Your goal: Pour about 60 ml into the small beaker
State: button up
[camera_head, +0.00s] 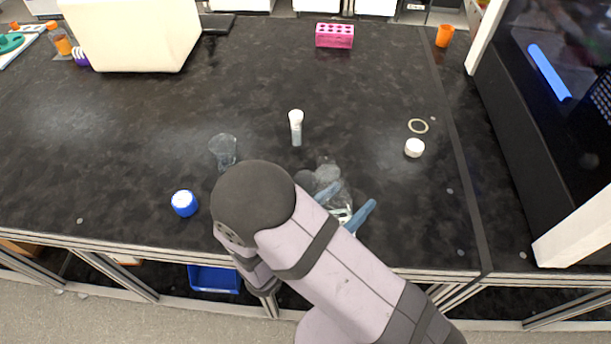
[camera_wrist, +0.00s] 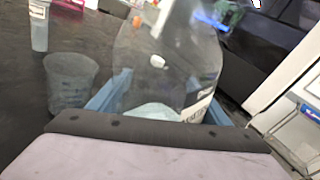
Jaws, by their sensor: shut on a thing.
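My gripper (camera_wrist: 160,108) is shut on a clear bottle (camera_wrist: 175,65) with pale liquid low inside and a label on its right side. Its blue fingers flank the bottle, which stands about upright. In the head view my arm covers much of the gripper and bottle. A clear graduated beaker (camera_wrist: 70,85) stands just left of the bottle in the wrist view and looks empty. In the head view another clear vessel (camera_head: 222,150) stands to the left on the bench. I cannot tell which is the small beaker. No pouring stream shows.
A white-capped vial (camera_head: 296,127) stands behind the gripper. A white cap (camera_head: 414,148) and a ring (camera_head: 418,126) lie to the right. A pink rack (camera_head: 334,36) is at the back. A dark monitor (camera_head: 545,110) bounds the right.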

jog(key=n+p, duration=0.2)
jog(key=n+g+p, duration=0.1)
jog(key=shift+s+d+r+n, duration=0.2)
jog(key=shift+s+d+n, duration=0.15)
jog(key=shift+s+n, duration=0.05)
jog(key=s+n, duration=0.1)
jog(key=d+n+g+p, duration=0.1)
jog(key=shift+s+d+f+n, duration=0.15)
jog(key=shift+s+f+n, duration=0.15)
jog(key=shift+s, duration=0.1)
jog(key=shift+s+d+r+g+p, duration=0.1)
jog(key=shift+r+g+p, duration=0.2)
jog(key=shift+r+p, duration=0.2)
jog(key=shift+s+d+r+n+p, duration=0.2)
jog(key=shift+s+n+p, duration=0.15)
jog(key=shift+n, duration=0.35)
jog(key=shift+d+f, duration=0.1)
jog(key=shift+f, duration=0.25)
jog(key=shift+s+d+f+n+g, duration=0.1)
jog(key=shift+s+f+n+g, duration=0.15)
jog(key=shift+n, duration=0.35)
jog(key=shift+w+r+h+p, duration=0.1)
jog(key=shift+r+h+p, duration=0.2)
jog(key=shift+r+p, duration=0.25)
jog(key=shift+n+g+p, duration=0.35)
jog(key=shift+n+p, duration=0.05)
jog(key=shift+p, duration=0.05)
jog(key=shift+w+r+p, duration=0.1)
jog(key=shift+p, duration=0.25)
